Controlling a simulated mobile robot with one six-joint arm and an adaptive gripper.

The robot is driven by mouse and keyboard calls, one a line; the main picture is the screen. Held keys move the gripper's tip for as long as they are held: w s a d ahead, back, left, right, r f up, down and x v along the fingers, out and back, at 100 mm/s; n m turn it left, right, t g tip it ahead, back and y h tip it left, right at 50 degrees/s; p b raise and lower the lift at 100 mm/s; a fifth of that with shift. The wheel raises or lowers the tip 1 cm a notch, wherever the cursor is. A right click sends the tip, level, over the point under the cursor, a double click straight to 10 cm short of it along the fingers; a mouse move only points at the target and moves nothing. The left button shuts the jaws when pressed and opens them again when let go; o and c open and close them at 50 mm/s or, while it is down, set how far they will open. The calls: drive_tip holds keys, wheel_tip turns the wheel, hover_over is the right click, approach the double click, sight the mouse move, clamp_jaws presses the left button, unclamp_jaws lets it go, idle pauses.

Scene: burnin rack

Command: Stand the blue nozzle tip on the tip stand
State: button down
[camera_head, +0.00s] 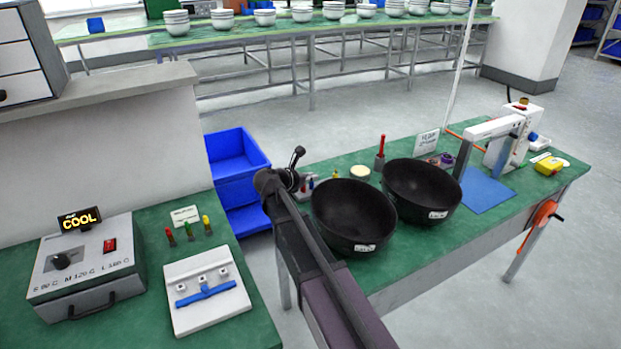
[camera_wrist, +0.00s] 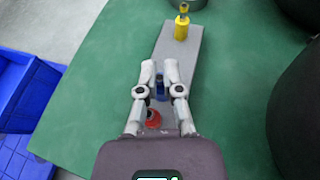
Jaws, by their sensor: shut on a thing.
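The blue nozzle tip (camera_wrist: 161,89) is between the fingers of my gripper (camera_wrist: 160,74) in the wrist view, and the gripper is shut on it. The long grey tip stand (camera_wrist: 178,50) lies directly below it. A yellow tip (camera_wrist: 182,27) stands at the stand's far end and a red tip (camera_wrist: 153,119) at the near end, with the blue one between them. I cannot tell whether the blue tip touches the stand. In the head view the stand (camera_head: 308,188) is left of the black bowls, partly hidden by my arm.
Two black bowls (camera_head: 352,214) (camera_head: 421,190) stand close on the right of the stand. Blue bins (camera_head: 238,160) are beyond the table's left edge. A heater box (camera_head: 85,265) and a white plate (camera_head: 205,290) are on the left bench. Green table is clear around the stand's left side.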

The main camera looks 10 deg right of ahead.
drive_tip(key=shift+f, duration=0.2)
drive_tip(key=c, duration=0.8)
unclamp_jaws()
drive_tip(key=shift+r, duration=0.3)
drive_tip(key=p+v, duration=0.4)
drive_tip(key=v, duration=0.8)
drive_tip(key=shift+p, duration=0.35)
drive_tip(key=shift+f, duration=0.15)
